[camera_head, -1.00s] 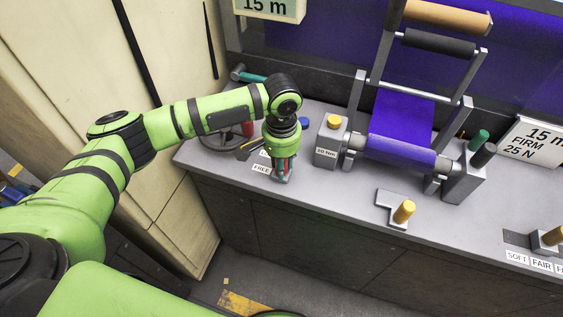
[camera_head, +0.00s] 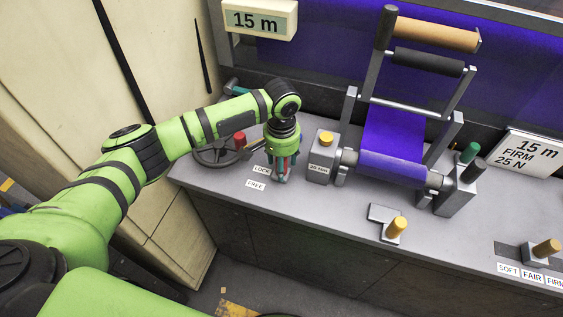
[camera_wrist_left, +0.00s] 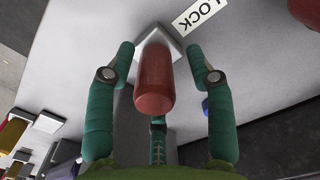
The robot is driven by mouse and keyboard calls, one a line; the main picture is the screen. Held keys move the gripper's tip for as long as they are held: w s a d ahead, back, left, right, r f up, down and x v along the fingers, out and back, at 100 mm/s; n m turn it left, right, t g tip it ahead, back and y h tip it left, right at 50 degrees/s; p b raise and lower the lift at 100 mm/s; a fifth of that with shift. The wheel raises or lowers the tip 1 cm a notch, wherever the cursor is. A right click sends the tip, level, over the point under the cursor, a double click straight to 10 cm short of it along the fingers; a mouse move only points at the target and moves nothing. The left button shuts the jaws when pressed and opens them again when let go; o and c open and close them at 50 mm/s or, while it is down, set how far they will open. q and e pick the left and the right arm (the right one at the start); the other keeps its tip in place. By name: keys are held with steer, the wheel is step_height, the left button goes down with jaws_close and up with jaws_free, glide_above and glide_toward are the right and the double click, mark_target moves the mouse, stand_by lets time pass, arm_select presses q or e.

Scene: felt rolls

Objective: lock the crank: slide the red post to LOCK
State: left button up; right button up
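The red post (camera_wrist_left: 153,85) stands on a small pale square base in the left wrist view, close beside the LOCK label (camera_wrist_left: 200,15). My left gripper (camera_wrist_left: 162,58) is around it, with a finger on each side and visible gaps between fingers and post. In the head view my left gripper (camera_head: 283,178) points down at the counter, and the post is mostly hidden between its fingers. The LOCK label (camera_head: 262,170) and the FREE label (camera_head: 256,185) lie just left of it; the gripper is nearer LOCK's level. My right gripper is not in view.
A handwheel crank with a red knob (camera_head: 239,140) is behind left. A grey block with a yellow button (camera_head: 326,139) stands close right, beside the purple felt roll (camera_head: 392,168). A yellow peg (camera_head: 397,226) stands front right.

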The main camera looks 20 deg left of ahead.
arm_select(q)
steer(key=shift+s+r, duration=0.1)
steer(key=shift+r, duration=0.1)
step_height(320, 180, up, 12)
steer(key=shift+f, duration=0.2)
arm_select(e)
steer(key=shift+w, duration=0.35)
